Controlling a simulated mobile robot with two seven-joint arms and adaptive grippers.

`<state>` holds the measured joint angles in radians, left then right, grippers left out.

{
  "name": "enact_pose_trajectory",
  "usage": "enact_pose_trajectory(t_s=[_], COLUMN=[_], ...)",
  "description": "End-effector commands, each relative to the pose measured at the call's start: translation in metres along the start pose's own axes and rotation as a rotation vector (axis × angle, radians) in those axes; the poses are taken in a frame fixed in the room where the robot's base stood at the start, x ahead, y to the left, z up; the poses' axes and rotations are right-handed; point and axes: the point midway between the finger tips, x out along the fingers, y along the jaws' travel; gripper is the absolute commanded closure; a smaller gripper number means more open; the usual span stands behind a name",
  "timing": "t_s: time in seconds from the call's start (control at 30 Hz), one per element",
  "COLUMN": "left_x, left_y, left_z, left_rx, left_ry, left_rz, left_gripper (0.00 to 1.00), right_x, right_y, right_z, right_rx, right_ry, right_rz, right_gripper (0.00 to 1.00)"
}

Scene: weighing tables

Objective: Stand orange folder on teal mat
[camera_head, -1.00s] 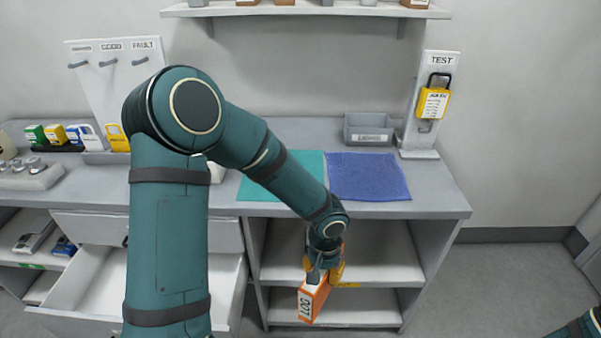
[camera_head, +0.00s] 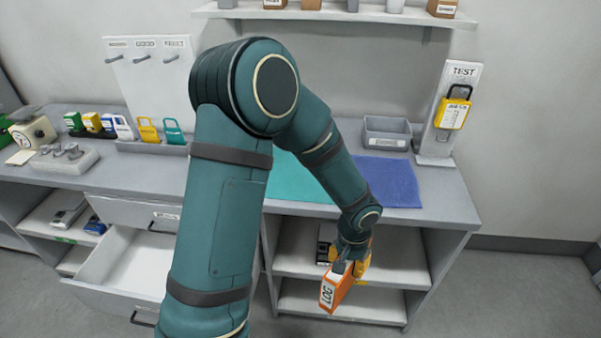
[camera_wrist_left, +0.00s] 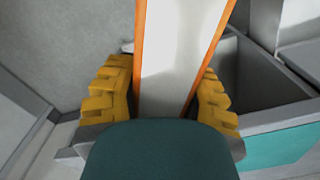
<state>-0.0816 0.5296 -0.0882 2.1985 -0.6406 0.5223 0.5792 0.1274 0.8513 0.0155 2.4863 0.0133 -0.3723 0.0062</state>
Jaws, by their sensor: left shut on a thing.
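The orange folder (camera_head: 336,291), with a white label reading LOG, is held tilted in front of the shelves under the counter, below counter height. My left gripper (camera_head: 352,266) is shut on it. In the left wrist view the yellow fingers grip both sides of the folder (camera_wrist_left: 183,50), whose pale face lies between orange edges. The teal mat (camera_head: 300,184) lies flat on the counter above and behind the folder, partly hidden by my left arm. My right gripper is not in view.
A blue mat (camera_head: 388,182) lies right of the teal mat. A grey bin (camera_head: 386,134) and a TEST stand (camera_head: 447,115) with a yellow padlock are behind. An open drawer (camera_head: 135,262) juts out at lower left. A wall shelf (camera_head: 340,16) runs above.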

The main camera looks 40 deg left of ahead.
Motion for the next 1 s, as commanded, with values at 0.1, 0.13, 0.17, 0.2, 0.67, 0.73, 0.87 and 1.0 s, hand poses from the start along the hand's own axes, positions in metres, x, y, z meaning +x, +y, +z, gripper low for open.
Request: enact_pose_trajectory(t_s=[0.1, 0.13, 0.17, 0.2, 0.67, 0.73, 0.87, 1.0], left_x=[-0.002, -0.002, -0.003, -0.003, -0.043, -0.053, -0.074, -0.106], left_y=[0.000, 0.000, 0.000, -0.001, -0.066, -0.081, -0.115, -0.165], left_z=[-0.002, -0.002, -0.002, -0.003, -0.022, -0.026, -0.036, -0.049], left_rx=[-0.001, -0.001, -0.001, -0.003, -0.126, -0.153, -0.217, -0.309], left_ry=[0.008, 0.010, 0.012, 0.014, 0.021, 0.021, 0.023, 0.024], left_rz=[-0.001, -0.002, -0.002, -0.002, -0.002, -0.002, -0.002, -0.002], left_gripper=[1.00, 1.00, 1.00, 1.00, 1.00, 1.00, 1.00, 1.00], right_x=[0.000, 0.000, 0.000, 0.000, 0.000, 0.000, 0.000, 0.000], right_y=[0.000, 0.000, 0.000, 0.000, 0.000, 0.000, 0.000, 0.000], right_z=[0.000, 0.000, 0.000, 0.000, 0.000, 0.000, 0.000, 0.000], right_rx=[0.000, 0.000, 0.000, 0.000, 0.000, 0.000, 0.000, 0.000], right_ry=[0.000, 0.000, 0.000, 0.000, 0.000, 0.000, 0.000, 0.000], right_rz=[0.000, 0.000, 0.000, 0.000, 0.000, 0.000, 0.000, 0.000], right_gripper=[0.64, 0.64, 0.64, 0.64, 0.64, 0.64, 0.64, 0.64])
